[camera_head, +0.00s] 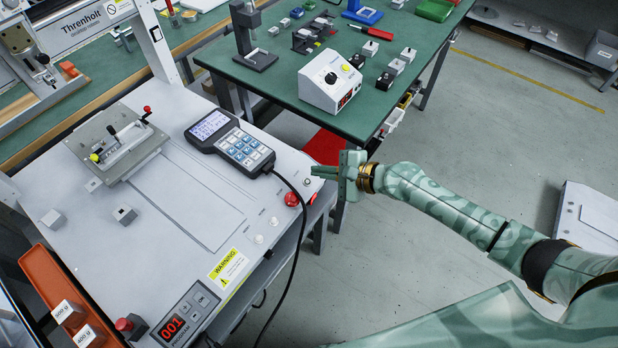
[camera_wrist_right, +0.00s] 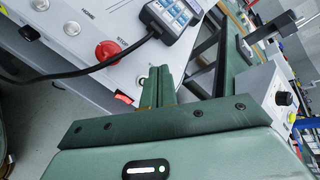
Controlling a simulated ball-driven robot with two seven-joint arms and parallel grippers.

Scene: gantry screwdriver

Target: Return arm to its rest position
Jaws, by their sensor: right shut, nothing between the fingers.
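My right arm comes in from the right in the head view. Its green gripper (camera_head: 326,172) is shut and empty, in the air by the right edge of the white machine table (camera_head: 190,205). The gripper also shows in the right wrist view (camera_wrist_right: 158,80), its fingers together with nothing between them. A red stop button (camera_head: 291,199) is just left of and below the fingertips; it also shows in the right wrist view (camera_wrist_right: 108,50). My left gripper is not in view.
A handheld keypad pendant (camera_head: 230,142) lies on the machine table, its black cable (camera_head: 296,240) hanging over the front edge. A green workbench (camera_head: 400,45) with a white control box (camera_head: 330,80) stands behind the gripper. A clamp fixture (camera_head: 122,145) sits at left. Open floor (camera_head: 480,130) lies at right.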

